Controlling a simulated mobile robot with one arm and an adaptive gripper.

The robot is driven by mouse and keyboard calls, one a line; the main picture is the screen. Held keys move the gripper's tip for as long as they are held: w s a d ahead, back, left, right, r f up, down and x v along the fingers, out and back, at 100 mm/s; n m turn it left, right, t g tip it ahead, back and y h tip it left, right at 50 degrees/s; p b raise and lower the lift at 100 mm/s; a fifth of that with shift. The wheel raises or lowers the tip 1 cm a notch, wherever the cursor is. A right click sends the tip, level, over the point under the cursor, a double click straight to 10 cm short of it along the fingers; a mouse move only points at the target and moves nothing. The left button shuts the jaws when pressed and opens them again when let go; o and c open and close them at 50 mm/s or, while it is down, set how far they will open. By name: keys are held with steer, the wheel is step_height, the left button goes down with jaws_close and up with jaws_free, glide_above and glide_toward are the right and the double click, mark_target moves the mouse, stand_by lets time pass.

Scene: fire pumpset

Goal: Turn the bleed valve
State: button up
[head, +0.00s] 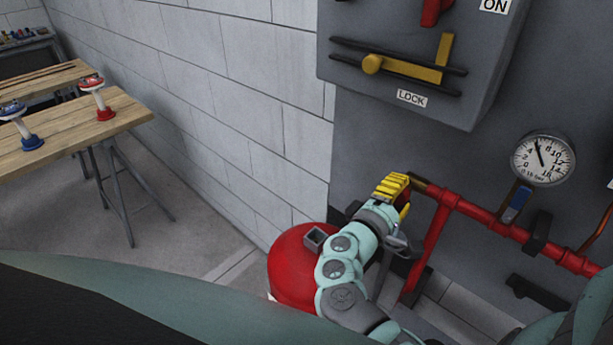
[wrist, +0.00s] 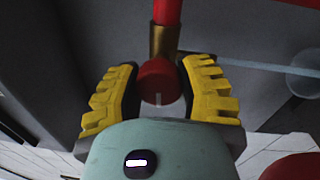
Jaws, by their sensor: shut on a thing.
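The bleed valve shows in the wrist view as a round red knob (wrist: 160,83) with a pale slot or mark on its face. It sits on a brass fitting (wrist: 165,42) at the end of a red pipe. My gripper (wrist: 160,75) has its two yellow ridged fingers on either side of the knob, shut on it. In the head view my gripper (head: 403,190) is at the left end of the red pipe (head: 485,220), by the brass end piece (head: 428,188). The fingers hide the knob there.
A pressure gauge (head: 543,158) and a blue lever (head: 516,204) are on the pipe to the right. A grey control box (head: 480,100) with a yellow slide hangs above. A red tank (head: 292,265) stands below left. Wooden tables (head: 75,125) are far left.

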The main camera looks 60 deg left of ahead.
steer(key=shift+a, duration=0.1)
steer(key=o, duration=1.2)
steer(key=shift+s, duration=0.1)
steer(key=v, duration=1.2)
